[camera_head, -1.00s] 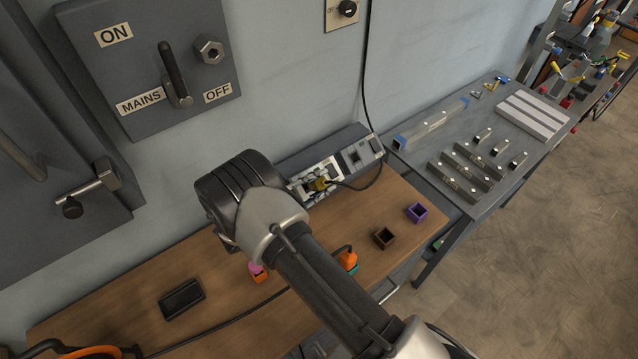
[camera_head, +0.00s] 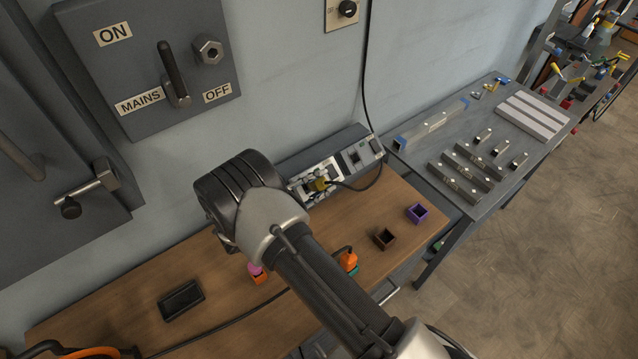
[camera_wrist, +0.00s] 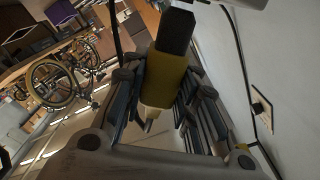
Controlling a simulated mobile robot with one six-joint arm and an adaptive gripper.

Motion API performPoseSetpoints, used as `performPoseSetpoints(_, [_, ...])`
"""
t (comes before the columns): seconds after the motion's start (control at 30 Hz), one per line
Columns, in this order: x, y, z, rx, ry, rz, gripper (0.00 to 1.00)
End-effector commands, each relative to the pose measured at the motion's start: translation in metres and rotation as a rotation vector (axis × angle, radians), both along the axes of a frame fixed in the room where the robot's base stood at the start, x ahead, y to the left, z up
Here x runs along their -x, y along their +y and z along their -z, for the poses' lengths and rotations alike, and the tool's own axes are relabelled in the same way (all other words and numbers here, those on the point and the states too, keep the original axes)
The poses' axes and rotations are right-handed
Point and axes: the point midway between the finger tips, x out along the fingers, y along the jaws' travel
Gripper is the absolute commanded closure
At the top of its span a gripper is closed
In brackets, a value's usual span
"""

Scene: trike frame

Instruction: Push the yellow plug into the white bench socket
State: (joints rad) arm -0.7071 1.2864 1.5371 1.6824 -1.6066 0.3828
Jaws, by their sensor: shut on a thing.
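The yellow plug (camera_head: 320,184) is at the front of the grey bench unit, with its black cable curving off to the right. In the wrist view the plug (camera_wrist: 165,78) lies between the fingers, its black end towards the top. My gripper (camera_wrist: 155,105) is shut on it. In the head view my wrist and arm cover much of the gripper. A pale plate, which looks like the white bench socket (camera_head: 331,164), shows right behind the plug, partly covered. I cannot tell whether the plug's front end is inside it.
The grey unit (camera_head: 375,146) stands against the wall at the back of the wooden bench (camera_head: 225,262). A purple box (camera_head: 417,213), a brown box (camera_head: 384,238) and an orange plug (camera_head: 348,261) sit nearer. A black tray (camera_head: 181,300) lies left. A mains switch (camera_head: 175,75) hangs above.

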Motion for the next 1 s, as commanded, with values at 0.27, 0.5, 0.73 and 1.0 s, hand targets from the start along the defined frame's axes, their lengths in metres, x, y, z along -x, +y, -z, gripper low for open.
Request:
performPoseSetpoints(0.27, [-0.0002,0.0001,0.0004,-0.001,-0.001,0.000,0.97])
performPoseSetpoints(0.5, [-0.0001,0.0001,-0.0003,-0.001,-0.001,0.000,0.97])
performPoseSetpoints(0.73, [-0.0004,0.0003,0.0005,-0.001,-0.001,0.000,0.97])
performPoseSetpoints(1.0, [-0.0030,0.0020,0.0052,0.000,0.000,0.000,0.97])
